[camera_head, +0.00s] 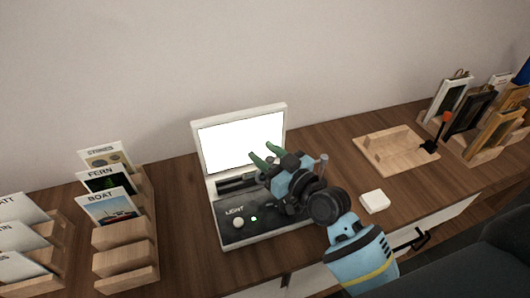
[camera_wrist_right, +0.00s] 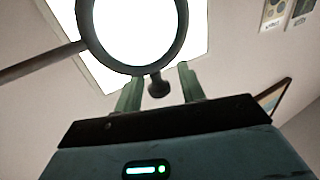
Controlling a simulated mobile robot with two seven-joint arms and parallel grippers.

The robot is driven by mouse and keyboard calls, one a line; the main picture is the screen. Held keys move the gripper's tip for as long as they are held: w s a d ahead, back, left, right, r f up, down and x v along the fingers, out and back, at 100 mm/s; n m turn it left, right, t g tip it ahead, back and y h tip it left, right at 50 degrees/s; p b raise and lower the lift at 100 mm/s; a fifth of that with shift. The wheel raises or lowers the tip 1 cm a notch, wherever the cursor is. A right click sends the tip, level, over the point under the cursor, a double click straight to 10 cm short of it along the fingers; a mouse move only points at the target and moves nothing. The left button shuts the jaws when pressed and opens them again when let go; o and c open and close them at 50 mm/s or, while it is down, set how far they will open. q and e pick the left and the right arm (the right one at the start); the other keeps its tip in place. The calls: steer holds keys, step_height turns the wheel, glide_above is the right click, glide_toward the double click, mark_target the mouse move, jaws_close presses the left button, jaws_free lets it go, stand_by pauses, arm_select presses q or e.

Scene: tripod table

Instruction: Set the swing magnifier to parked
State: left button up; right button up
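The swing magnifier's dark round ring (camera_wrist_right: 182,40) shows in the right wrist view in front of the lit white panel. Its arm (camera_wrist_right: 40,62) runs off to the left, and a dark knob (camera_wrist_right: 158,88) hangs from the ring's lower edge. My right gripper (camera_wrist_right: 160,78) is open, its two green fingers on either side of the knob with gaps showing. In the head view my right gripper (camera_head: 264,154) is in front of the light box (camera_head: 204,190) and hides most of the magnifier. A grey post (camera_head: 322,166) stands at the box's right. My left gripper is not in view.
Card racks (camera_head: 125,262) stand left. A white block (camera_head: 374,201), a wooden tray (camera_head: 376,158) and a frame rack (camera_head: 483,157) are right. Bare tabletop lies between racks and box.

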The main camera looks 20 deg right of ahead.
steer(key=shift+w+a, duration=0.1)
steer(key=shift+w, duration=0.1)
jaws_close()
steer(key=shift+s, duration=0.15)
stand_by(0.3)
